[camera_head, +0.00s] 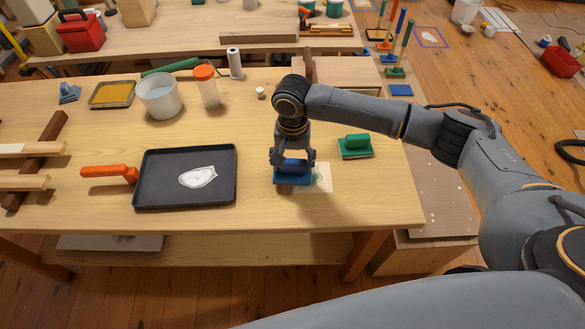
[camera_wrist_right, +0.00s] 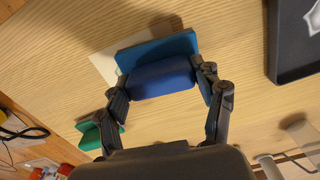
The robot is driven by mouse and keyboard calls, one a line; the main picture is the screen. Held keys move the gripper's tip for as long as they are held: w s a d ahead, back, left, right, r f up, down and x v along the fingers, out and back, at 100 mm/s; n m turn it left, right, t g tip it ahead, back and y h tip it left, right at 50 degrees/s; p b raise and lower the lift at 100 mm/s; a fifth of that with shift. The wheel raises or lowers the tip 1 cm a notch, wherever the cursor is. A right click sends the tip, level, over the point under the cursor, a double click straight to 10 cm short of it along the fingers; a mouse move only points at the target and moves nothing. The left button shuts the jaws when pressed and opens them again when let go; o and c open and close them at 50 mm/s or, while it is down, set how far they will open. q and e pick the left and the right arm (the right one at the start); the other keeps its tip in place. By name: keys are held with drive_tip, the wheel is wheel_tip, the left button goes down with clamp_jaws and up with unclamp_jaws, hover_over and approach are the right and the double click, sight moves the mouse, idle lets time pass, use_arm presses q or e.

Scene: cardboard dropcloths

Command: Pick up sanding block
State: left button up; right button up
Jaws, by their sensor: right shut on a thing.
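My right gripper (camera_head: 293,160) points down over the table, with its fingers on either side of the blue sanding block (camera_head: 292,178). In the right wrist view, the fingers (camera_wrist_right: 162,86) close on the ends of the block's dark blue grip (camera_wrist_right: 160,76), and its lighter blue base (camera_wrist_right: 158,48) faces away from the palm. The block is at or just above a pale sheet (camera_head: 324,178); I cannot tell if it touches. A green block (camera_head: 355,146) of like shape rests to the right, apart from the gripper. My left gripper is not in view.
A black tray (camera_head: 150,190) with a white patch lies left of the gripper, beside an orange-handled tool (camera_head: 108,171). A white bucket (camera_head: 160,97), an orange-lidded jar (camera_head: 206,86) and a small white knob (camera_head: 261,93) stand behind. The table front is clear.

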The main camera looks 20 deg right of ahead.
drive_tip(key=s+a+r+b, duration=0.1)
drive_tip(key=s+a+r, duration=0.7)
drive_tip(key=a+r, duration=0.2)
drive_tip(key=shift+s+a+r+b, duration=0.3)
drive_tip(key=shift+s+a, duration=0.05)
drive_tip(key=shift+a, duration=0.2)
drive_tip(key=o, duration=0.6)
drive_tip(key=c, duration=0.4)
